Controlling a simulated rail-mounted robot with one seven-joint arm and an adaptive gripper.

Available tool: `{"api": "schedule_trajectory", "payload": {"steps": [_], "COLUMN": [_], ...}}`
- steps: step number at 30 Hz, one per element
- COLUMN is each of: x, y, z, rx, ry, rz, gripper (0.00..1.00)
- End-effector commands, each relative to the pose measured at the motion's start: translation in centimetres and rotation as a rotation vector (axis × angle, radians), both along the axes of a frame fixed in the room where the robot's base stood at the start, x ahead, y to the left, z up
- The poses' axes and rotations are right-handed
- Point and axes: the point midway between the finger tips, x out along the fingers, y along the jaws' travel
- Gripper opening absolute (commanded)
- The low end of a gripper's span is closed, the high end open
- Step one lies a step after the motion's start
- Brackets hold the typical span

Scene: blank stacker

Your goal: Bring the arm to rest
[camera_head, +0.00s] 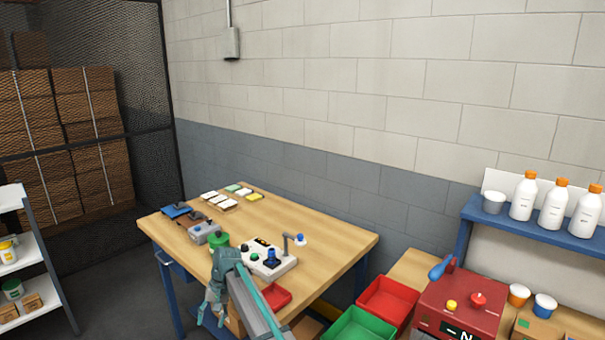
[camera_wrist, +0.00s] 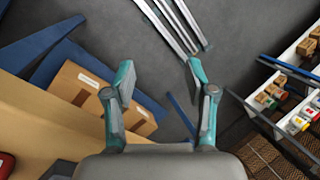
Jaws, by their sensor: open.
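My gripper (camera_wrist: 158,95) is open and empty in the wrist view, its two teal and grey fingers spread apart over the grey floor. In the head view my gripper (camera_head: 207,308) hangs at the near left edge of the wooden table (camera_head: 330,245), at the end of my teal and grey arm. Nothing is between the fingers. The arm hides part of the table's front edge and what lies behind it.
On the table are a white control box (camera_head: 268,262), a green jar (camera_head: 219,241), a red tray (camera_head: 276,296) and several small blocks. Red (camera_head: 388,300) and green (camera_head: 358,326) bins and a red machine (camera_head: 462,308) stand right. A cardboard box (camera_wrist: 90,90) sits below the table.

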Motion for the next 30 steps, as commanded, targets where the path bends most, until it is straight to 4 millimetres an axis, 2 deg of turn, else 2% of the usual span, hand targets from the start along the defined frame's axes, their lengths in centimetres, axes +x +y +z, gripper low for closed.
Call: {"api": "schedule_trajectory", "payload": {"steps": [1,5,6,9,11,14,17,21,26,27,30], "x": [-3.3,-10.4,-12.8,-18.5,-21.2,-24.2,-26.2,-28.6,-32.7,-34.1,-37.8], "y": [0.8,2.9,3.2,2.8,1.6,-1.9,-7.0,-15.5,-25.5,-27.8,-33.2], "z": [-2.3,-7.2,-8.7,-12.7,-14.9,-18.2,-21.2,-24.7,-27.4,-27.8,-28.5], "rx": [0.024,0.097,0.118,0.159,0.169,0.158,0.114,0.021,-0.097,-0.126,-0.193], "ry": [0.019,0.072,0.090,0.133,0.154,0.176,0.189,0.204,0.234,0.245,0.276], "rz": [0.023,0.071,0.081,0.098,0.094,0.073,0.039,-0.014,-0.066,-0.077,-0.099], "gripper": [0.56,0.56,0.56,0.56,0.56,0.56,0.56,0.56,0.56,0.56,0.56]}}
